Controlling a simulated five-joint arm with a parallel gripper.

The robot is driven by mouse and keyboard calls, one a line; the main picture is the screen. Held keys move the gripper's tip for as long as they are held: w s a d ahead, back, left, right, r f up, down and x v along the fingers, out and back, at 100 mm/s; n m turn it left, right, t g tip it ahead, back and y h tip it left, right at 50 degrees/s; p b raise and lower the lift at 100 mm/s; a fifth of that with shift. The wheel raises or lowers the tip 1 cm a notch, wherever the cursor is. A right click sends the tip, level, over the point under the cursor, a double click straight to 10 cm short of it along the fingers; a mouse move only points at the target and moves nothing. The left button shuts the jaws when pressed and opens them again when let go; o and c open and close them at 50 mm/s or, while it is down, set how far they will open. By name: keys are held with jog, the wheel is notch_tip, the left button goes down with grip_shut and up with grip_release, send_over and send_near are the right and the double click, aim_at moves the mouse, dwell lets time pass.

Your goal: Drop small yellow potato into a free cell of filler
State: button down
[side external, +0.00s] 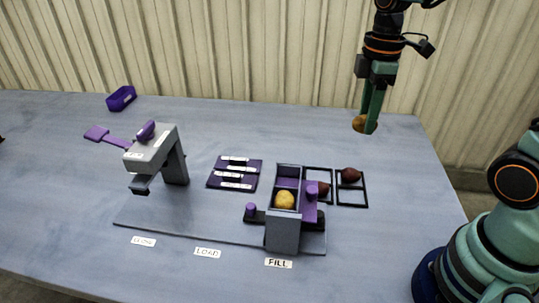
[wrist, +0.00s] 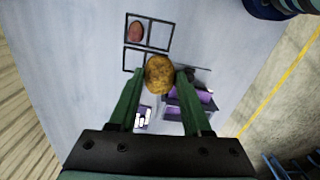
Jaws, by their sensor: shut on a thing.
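My gripper (side external: 367,122) is shut on a small yellow-brown potato (side external: 359,124), held high above the table at the back right. In the wrist view the same potato (wrist: 159,74) sits between the green fingertips (wrist: 160,80). The filler (side external: 283,232) is a grey box-shaped unit with purple parts beside the FILL label (side external: 278,263). One of its cells holds a yellow potato (side external: 284,200). The cell behind it (side external: 287,182) looks empty. In the wrist view the filler is partly hidden by the potato and a finger.
A grey press-like stand (side external: 165,155), a dark purple slotted plate (side external: 235,173) and a purple tray (side external: 121,98) stand to the left. The back middle is clear.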

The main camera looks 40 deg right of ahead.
jog(key=w+a+f+n, duration=0.1)
jog(key=w+a+n, duration=0.2)
jog(key=a+n, duration=0.5)
jog(key=w+a+f+n, duration=0.1)
jog(key=w+a+n, duration=0.1)
jog(key=a+n, duration=0.65)
jog(key=shift+w+d+f, duration=0.1)
jog(key=shift+d+f, duration=0.15)
jog(key=shift+f, duration=1.05)
jog(key=shift+w+d+f, duration=0.1)
jog(key=shift+d+f, duration=0.1)
jog(key=shift+f, duration=1.05)
grip_release()
notch_tip(320, 180, up, 7)
